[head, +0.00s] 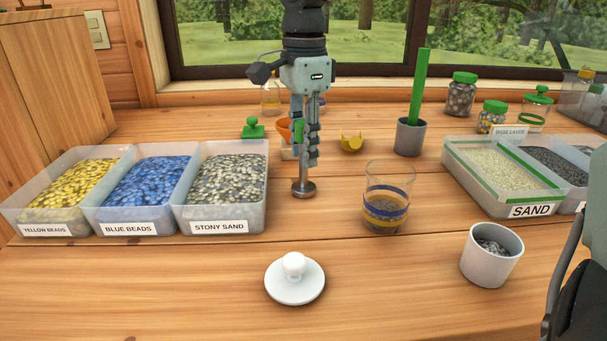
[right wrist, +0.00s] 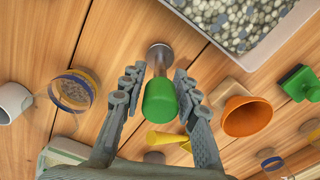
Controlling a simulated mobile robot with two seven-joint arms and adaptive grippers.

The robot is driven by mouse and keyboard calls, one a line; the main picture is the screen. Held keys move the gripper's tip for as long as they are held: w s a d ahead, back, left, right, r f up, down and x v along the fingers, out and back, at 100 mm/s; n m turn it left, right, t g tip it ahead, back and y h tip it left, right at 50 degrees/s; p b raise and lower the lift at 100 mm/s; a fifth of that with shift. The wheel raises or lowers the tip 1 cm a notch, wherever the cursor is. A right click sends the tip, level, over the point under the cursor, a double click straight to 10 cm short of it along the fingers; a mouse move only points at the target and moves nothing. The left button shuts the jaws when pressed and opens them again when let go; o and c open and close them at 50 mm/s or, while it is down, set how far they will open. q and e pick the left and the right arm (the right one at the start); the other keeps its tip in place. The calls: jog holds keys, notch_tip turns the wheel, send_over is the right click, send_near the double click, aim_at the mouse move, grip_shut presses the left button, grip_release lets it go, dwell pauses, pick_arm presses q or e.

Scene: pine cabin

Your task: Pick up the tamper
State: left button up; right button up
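The tamper (head: 303,189) stands on the table in the middle of the head view, with its round metal base down. Its green handle (right wrist: 160,101) shows in the right wrist view, between the two fingers. My right gripper (head: 306,160) comes down from above around the tamper and hides part of its handle and shaft in the head view. In the right wrist view the fingers of this gripper (right wrist: 160,76) are apart, with a narrow gap on each side of the handle. My left gripper is not in view.
Bead trays (head: 152,228) stand at left and a sand tray (head: 490,190) at right. An orange funnel (head: 283,127) and a yellow piece (head: 351,142) lie close behind the gripper. A glass (head: 388,180), a grey cup (head: 491,262) and a white knobbed lid (head: 295,283) stand nearer.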

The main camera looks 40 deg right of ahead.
grip_shut()
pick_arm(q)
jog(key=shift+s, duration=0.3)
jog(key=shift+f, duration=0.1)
pick_arm(e)
jog(key=shift+r, duration=0.1)
